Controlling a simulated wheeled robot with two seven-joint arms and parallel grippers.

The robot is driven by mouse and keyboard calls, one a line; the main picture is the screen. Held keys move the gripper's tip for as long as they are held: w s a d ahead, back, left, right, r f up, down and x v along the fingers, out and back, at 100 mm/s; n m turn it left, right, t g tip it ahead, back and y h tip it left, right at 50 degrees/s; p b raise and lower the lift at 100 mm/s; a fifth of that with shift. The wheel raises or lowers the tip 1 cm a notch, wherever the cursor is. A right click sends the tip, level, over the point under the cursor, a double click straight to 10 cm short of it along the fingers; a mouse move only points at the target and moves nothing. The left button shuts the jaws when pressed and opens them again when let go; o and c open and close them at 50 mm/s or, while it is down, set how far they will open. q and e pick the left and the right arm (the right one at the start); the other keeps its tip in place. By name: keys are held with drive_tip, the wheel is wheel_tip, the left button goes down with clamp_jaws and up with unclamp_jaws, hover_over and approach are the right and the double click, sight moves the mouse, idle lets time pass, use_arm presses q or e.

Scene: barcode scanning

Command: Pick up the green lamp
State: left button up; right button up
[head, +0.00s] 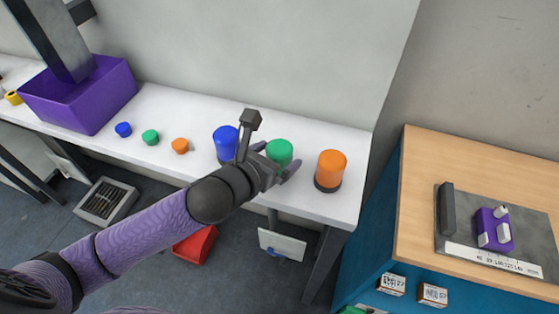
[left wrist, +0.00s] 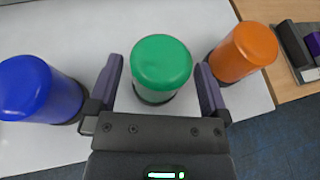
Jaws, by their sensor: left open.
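The green lamp (head: 279,152) is a rounded cylinder on a dark base. It stands upright on the white table between a blue lamp (head: 226,141) and an orange lamp (head: 330,169). My left gripper (head: 277,160) reaches over the table to the green lamp. In the left wrist view the green lamp (left wrist: 161,66) sits between the two open fingers of my left gripper (left wrist: 158,85), with a gap on each side. The blue lamp (left wrist: 39,92) is left of the left finger, and the orange lamp (left wrist: 243,52) is close beside the right finger. My right gripper is not in view.
Blue, green and orange buttons (head: 150,136) lie left along the white table (head: 185,105). A purple bin (head: 90,97) stands at its left end. A wooden-topped counter (head: 430,160) with a scanning station is at right. A red bin (head: 195,245) is on the floor.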

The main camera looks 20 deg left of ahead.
use_arm(q)
drive_tip(key=shift+w+d+f, duration=0.2)
drive_tip(key=shift+w+f, duration=0.1)
drive_tip(key=shift+w, duration=0.35)
drive_tip(key=c, duration=1.1)
drive_tip(key=shift+r, duration=0.15)
drive_tip(key=shift+c, duration=0.2)
